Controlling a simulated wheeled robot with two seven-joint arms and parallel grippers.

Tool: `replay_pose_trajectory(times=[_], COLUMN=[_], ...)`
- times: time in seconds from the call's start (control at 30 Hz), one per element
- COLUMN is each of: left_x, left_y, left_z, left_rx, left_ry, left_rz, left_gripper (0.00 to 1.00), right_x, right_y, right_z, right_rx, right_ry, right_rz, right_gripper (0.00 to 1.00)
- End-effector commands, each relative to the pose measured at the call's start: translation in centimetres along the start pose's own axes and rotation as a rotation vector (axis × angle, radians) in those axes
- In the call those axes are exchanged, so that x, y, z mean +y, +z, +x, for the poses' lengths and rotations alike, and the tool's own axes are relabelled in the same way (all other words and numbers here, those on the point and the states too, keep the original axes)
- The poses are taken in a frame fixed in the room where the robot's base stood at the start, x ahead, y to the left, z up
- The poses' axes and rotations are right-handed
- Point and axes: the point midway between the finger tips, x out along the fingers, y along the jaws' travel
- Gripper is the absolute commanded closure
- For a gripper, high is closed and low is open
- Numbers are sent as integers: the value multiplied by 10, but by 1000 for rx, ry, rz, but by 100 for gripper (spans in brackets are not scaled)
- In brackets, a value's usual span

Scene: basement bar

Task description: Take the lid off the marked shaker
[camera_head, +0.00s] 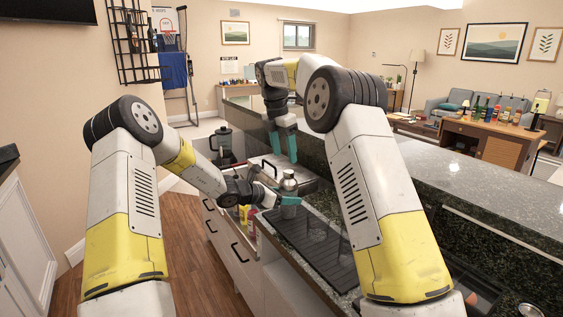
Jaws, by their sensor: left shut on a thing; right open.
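A metallic shaker (289,184) with a narrower top stands out above my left gripper (280,198), over the dark bar mat. The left gripper reaches in from the left and is shut on the shaker's body, with its teal fingers at the shaker's lower part. I cannot make out a mark on the shaker or the seam of its lid at this size. My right gripper (283,145) is above the shaker and slightly behind it. Its teal fingers point down, apart and empty.
A blender (224,146) stands behind on the left. A raised granite bar top (440,165) runs along the right, mostly bare. Cabinet drawers (232,250) face the wooden floor.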

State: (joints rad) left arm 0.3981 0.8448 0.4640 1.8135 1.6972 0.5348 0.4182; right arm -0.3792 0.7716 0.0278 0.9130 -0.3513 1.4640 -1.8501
Motion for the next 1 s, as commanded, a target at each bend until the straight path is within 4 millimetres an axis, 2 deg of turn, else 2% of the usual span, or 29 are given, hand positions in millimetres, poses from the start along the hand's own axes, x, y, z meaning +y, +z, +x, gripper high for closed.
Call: replay_pose_trajectory(times=[0.1,0.2,0.33,0.47,0.8,1.0], left_x=[1,1,1,0,0,0], left_y=[0,0,0,0,0,0], left_z=[0,0,0,0,0,0], left_rx=[1,1,0,0,0,0], left_ry=[1,1,1,1,1,1], left_rz=[0,0,0,0,0,0], left_gripper=[100,100,100,100,100,100], right_x=[-3,-3,-3,-3,1,3], right_y=[-12,-18,-18,-14,-2,3], right_z=[-22,-33,-31,-13,50,73], right_rx=[-110,-171,-202,-201,-200,-200], right_ry=[20,35,40,38,38,40], right_rz=[-82,-129,-151,-151,-149,-149], right_gripper=[39,39,39,39,39,39])
